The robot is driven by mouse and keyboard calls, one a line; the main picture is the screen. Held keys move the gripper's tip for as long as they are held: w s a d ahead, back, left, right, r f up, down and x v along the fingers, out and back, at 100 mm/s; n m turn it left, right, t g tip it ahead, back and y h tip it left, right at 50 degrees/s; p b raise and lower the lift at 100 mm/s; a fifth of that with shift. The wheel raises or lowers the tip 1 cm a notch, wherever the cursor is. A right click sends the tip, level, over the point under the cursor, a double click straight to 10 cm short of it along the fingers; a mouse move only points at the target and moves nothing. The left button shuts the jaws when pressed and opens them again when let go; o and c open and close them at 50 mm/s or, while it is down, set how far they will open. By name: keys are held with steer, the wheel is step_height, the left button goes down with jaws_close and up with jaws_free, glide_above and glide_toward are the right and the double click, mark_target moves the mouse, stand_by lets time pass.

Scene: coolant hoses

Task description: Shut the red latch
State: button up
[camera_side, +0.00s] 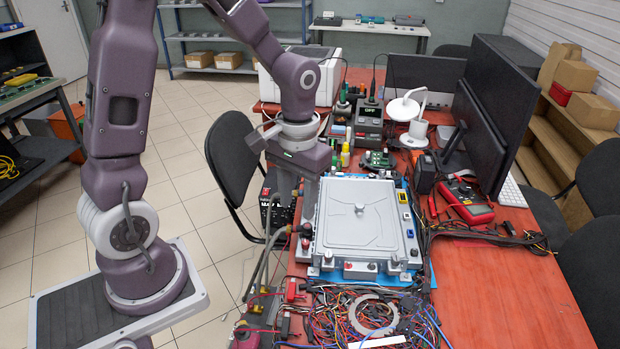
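A grey metal unit with a flat lid (362,222) lies on a blue mat (408,275) on the red bench. My gripper (308,222) points down at the left edge of this unit, beside the hose fittings; its fingers are partly lost against the grey parts, and I cannot tell whether they are apart or hold anything. Dark hoses (264,262) run down from this left side. A small dark red part (305,231) shows close to my fingertips, and a brighter red piece (292,289) sits lower down near the hoses. I cannot tell which is the red latch, or its position.
A tangle of coloured wires (365,312) covers the bench in front of the unit. A red multimeter (466,203), a white lamp (405,110) and dark monitors (497,100) stand to the right. A soldering station (369,120) stands behind. The front right of the bench is clear.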

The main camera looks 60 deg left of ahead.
steer(key=s+d+r+n+t+h, duration=0.1)
steer(key=d+r+n+t+h, duration=0.2)
steer(key=d+r+n, duration=0.3)
step_height(320, 180, up, 4)
steer(key=n, duration=0.2)
steer(key=shift+s+d+f+n, duration=0.25)
steer(key=shift+s+d+n, duration=0.1)
steer(key=shift+d+n, duration=0.05)
steer(key=shift+f, duration=0.1)
steer(key=n+g+y, duration=0.2)
steer(key=n+g, duration=0.1)
steer(key=n, duration=1.2)
glide_above(305, 242)
step_height(305, 242, down, 21)
steer(key=shift+d+f, duration=0.1)
steer(key=shift+d, duration=0.05)
steer(key=shift+y, duration=0.3)
steer(key=f, duration=0.5)
steer(key=shift+s+a+f, duration=0.1)
steer(key=shift+a+f, duration=0.05)
steer(key=shift+a, duration=0.1)
steer(key=shift+d+f, duration=0.1)
steer(key=shift+f, duration=0.95)
